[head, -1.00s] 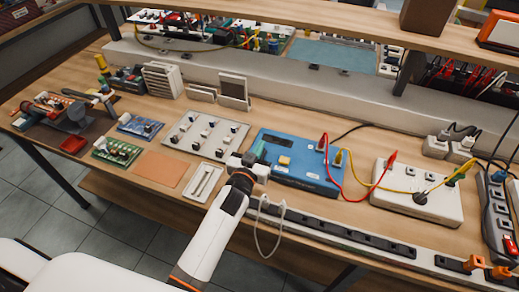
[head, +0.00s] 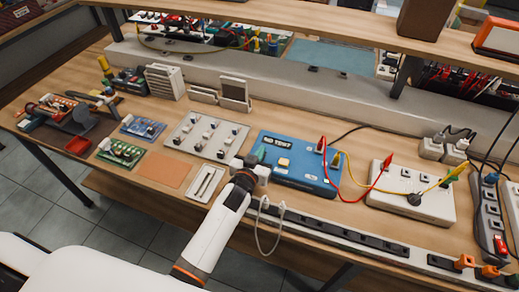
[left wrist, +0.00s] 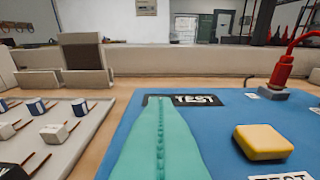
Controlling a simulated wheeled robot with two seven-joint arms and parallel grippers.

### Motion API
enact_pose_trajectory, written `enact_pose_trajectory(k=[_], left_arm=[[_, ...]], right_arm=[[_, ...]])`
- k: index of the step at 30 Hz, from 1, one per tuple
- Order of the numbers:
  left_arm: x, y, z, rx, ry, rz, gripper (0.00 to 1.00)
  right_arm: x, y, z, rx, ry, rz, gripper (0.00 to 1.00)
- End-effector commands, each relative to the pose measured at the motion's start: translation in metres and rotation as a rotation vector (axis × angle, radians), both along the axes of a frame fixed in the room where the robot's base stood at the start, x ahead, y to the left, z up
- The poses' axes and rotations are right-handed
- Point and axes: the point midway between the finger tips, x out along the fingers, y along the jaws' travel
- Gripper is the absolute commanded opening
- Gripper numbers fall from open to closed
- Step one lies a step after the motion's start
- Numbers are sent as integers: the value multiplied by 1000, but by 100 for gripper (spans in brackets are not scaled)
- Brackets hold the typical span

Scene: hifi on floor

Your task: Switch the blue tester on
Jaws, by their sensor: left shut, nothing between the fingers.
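The blue tester (head: 318,181) lies flat on the bench, with a yellow square button (head: 284,162) on its top. Its dark display (head: 277,141) shows white lettering that appears to read "NO TEST". In the left wrist view the display (left wrist: 205,100) shows "TEST", its left part hidden by my fingers. My left gripper (head: 258,153) is shut and empty, its teal fingers over the tester's left end; they also show in the left wrist view (left wrist: 160,140). The yellow button (left wrist: 263,142) stands to their right, apart from them. I cannot tell whether the fingertips touch the tester. My right gripper is not in view.
Red and yellow leads run from the tester to a white box (head: 400,198) on the right. A board with several switches (head: 208,136) lies to the left. A power strip (head: 340,237) runs along the front edge. A shelf (head: 330,22) overhangs the back.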

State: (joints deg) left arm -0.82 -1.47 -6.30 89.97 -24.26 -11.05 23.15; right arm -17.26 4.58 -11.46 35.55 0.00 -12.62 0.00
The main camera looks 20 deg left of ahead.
Motion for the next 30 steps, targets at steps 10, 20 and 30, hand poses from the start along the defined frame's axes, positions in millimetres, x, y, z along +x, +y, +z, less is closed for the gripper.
enact_pose_trajectory(k=[10,20,30], left_arm=[[10,3,36,-1,-2,0,0],[-34,6,58,0,0,0,0],[-74,7,77,0,0,0,0]], right_arm=[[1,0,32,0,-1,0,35],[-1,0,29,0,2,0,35],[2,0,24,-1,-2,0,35]])
